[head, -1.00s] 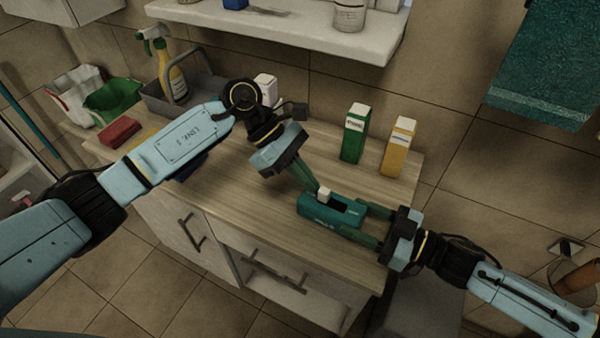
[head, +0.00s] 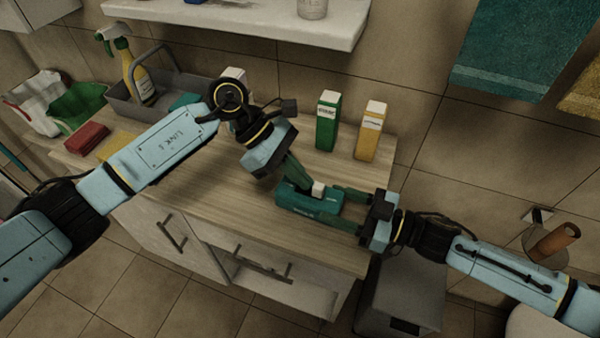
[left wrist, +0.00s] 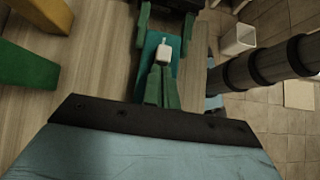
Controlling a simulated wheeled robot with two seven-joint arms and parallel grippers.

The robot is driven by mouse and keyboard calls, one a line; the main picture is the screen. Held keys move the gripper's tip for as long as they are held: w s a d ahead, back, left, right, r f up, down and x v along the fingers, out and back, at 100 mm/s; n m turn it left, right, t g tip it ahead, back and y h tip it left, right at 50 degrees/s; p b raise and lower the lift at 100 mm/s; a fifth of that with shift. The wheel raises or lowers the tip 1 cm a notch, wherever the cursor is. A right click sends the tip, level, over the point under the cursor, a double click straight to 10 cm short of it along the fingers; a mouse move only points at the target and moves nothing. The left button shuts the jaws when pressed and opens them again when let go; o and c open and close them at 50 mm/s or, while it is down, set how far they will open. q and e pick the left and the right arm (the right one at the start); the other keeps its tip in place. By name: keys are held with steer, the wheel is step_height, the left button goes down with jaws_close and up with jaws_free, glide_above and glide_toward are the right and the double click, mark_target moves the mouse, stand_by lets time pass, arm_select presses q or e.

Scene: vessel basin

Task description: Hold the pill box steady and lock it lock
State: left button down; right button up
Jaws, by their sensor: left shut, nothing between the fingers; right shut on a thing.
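The teal pill box (head: 298,206) lies on the wooden counter with a white knob (head: 318,189) on top, now toward the right part of the box. In the left wrist view the box (left wrist: 150,42) and the white knob (left wrist: 165,53) are just ahead of my left gripper. My right gripper (head: 340,208) is shut on the box from the right, one finger along each side. My left gripper (head: 309,188) is shut and empty, angled down with its tips at the knob; whether they touch it I cannot tell. The dark slot is mostly hidden.
A green carton (head: 327,121) and a yellow carton (head: 369,131) stand behind the box. A grey caddy (head: 125,101) with a spray bottle (head: 139,75) and a red sponge (head: 87,138) are at the back left. The counter's front edge is close to the box.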

arm_select(q)
steer(key=a, duration=0.1)
steer(key=w+a, duration=0.1)
steer(key=a, duration=0.1)
steer(key=shift+w+a, duration=0.2)
steer(key=shift+a, duration=0.05)
steer(key=v, duration=1)
arm_select(e)
steer(key=o, duration=1.1)
steer(key=shift+d, duration=0.1)
